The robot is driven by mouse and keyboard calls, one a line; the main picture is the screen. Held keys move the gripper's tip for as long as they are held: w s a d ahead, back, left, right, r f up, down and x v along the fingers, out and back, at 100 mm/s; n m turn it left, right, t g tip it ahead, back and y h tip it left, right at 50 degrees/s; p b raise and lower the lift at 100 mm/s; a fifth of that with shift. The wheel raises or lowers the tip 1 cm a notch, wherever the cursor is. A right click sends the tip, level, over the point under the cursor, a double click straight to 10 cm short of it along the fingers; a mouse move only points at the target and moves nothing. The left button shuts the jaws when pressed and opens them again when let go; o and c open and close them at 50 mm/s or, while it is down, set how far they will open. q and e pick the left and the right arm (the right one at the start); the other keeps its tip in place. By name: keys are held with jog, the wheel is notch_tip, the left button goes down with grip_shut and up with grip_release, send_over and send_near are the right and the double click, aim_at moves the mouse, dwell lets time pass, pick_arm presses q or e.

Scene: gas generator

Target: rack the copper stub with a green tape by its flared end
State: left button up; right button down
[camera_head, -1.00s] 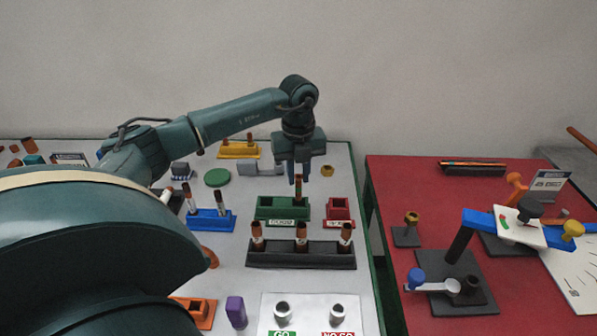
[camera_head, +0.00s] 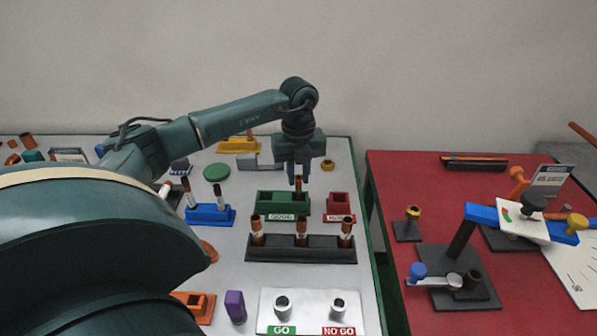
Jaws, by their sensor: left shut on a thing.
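My left gripper (camera_head: 298,183) points down over the right part of the green rack labelled GOOD (camera_head: 268,203). It is shut on a copper stub (camera_head: 298,188), which is upright between the fingers. The stub's lower end is at or in the rack's right end; I cannot tell how deep. No green tape can be made out on it, and the fingers partly hide it. My right gripper is not in view.
A black rack (camera_head: 322,254) with several copper stubs stands in front. A red bin (camera_head: 339,204) is close on the right. A blue rack (camera_head: 209,216) with stubs is on the left. The GO/NO GO plate (camera_head: 309,305) lies nearest. The red table (camera_head: 400,180) has a fixture.

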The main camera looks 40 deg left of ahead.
pick_arm(q)
jog(key=shift+f+b, duration=0.55)
jog(key=shift+f, duration=0.55)
jog(key=o, duration=0.9)
jog(key=shift+r, duration=6.65)
jog(key=shift+f, duration=0.1)
